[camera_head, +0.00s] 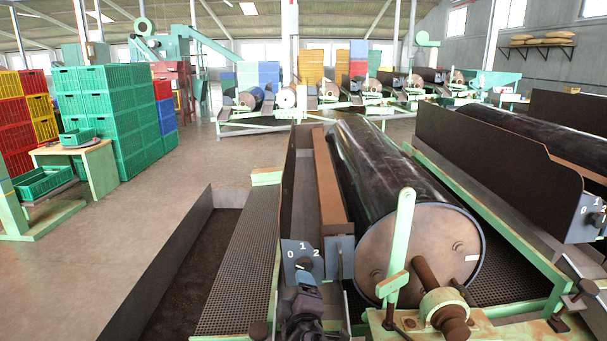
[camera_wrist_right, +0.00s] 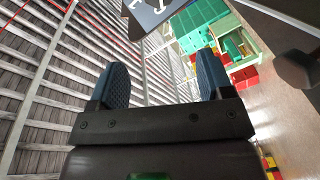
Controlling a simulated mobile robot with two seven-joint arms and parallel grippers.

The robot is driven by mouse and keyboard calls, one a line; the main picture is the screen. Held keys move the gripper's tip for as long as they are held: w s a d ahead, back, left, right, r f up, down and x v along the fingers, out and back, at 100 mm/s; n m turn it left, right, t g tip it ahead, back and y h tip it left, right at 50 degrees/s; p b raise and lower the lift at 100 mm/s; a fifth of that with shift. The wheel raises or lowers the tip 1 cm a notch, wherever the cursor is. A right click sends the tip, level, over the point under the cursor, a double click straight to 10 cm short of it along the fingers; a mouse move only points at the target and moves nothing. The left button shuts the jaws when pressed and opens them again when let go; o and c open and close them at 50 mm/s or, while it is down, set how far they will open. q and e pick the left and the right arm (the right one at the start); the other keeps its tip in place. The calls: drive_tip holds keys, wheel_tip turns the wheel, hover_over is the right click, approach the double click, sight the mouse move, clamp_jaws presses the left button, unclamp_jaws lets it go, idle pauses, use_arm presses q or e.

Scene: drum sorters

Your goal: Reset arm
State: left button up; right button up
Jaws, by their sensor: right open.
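My right gripper (camera_head: 305,297) is at the bottom centre of the head view, just below a grey dial plate (camera_head: 290,250) marked 0, 1, 2. In the right wrist view, the two blue-padded fingers (camera_wrist_right: 165,82) stand apart with nothing between them. A corner of a dark plate with white markings (camera_wrist_right: 150,12) shows beyond the fingertips. In the head view I cannot tell whether the gripper touches the plate or its knob. My left gripper is in neither view.
A large dark drum (camera_head: 395,165) with a tan end disc lies right of the gripper, with a pale green lever (camera_head: 402,235) in front. A mesh walkway (camera_head: 240,270) lies left. Green crates (camera_head: 110,110) stand at the far left. Open floor (camera_head: 180,190) lies between.

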drive_tip(key=s+d+f+m+g+p, duration=0.1)
drive_tip(key=s+d+f+m+p, duration=0.15)
drive_tip(key=s+d+m, duration=0.5)
drive_tip(key=s+d+f+m+g+p, duration=0.1)
drive_tip(key=s+d+f+m, duration=0.25)
drive_tip(key=s+d, duration=0.75)
use_arm(q)
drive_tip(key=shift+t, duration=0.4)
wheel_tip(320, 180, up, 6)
drive_tip(key=p, duration=0.2)
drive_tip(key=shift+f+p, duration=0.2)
drive_tip(key=shift+p, duration=0.15)
use_arm(e)
drive_tip(key=s+d+f+m+g+h, duration=0.1)
drive_tip(key=s+d+f, duration=0.1)
drive_tip(key=s, duration=0.5)
drive_tip(key=s+d+f+m+g+h, duration=0.1)
drive_tip(key=s+d+f, duration=0.1)
drive_tip(key=s+d, duration=0.2)
drive_tip(key=s+d+f+g, duration=0.2)
drive_tip(key=s+d+f, duration=0.1)
drive_tip(key=s, duration=0.7)
drive_tip(key=shift+s+d+m+h, duration=0.25)
drive_tip(key=shift+d+m+h, duration=0.15)
drive_tip(key=shift+d, duration=0.2)
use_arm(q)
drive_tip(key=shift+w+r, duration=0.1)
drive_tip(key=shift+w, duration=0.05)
